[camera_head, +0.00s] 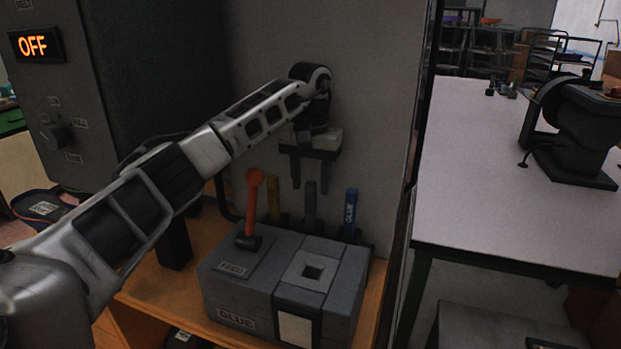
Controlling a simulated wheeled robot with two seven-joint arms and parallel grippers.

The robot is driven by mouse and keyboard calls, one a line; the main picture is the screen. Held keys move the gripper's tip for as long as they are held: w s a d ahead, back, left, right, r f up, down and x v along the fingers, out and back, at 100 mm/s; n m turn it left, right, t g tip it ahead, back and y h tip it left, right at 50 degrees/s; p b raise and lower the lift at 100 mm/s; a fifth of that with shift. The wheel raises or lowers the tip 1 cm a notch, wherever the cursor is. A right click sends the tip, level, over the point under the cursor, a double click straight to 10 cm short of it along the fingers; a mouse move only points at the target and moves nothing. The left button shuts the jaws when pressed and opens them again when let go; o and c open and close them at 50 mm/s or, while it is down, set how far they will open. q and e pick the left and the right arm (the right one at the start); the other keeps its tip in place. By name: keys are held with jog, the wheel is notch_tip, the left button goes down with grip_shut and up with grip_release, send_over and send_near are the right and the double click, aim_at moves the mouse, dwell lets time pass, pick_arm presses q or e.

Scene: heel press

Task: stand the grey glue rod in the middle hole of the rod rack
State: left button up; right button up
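The grey glue rod (310,203) stands upright between a yellow rod (273,199) and a blue rod (350,212) marked GLUE. Its lower end is at the dark rod rack (367,238), in the middle place; the grey machine in front hides much of the rack and the hole itself. My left gripper (310,186) hangs fingers down above the grey rod. Its two fingers are apart with nothing between them, and the rod's top is just below the fingertips. My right gripper is out of view.
A grey glue machine (250,290) with a square opening and a red-handled lever (254,205) stands in front of the rack on a wooden shelf (155,290). A dark cabinet with an OFF display (35,45) is at left. A white table (510,200) stands at right.

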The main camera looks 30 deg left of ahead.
pick_arm(q)
notch_tip(320, 180, up, 16)
jog(key=shift+p, duration=0.3)
dwell(1.2)
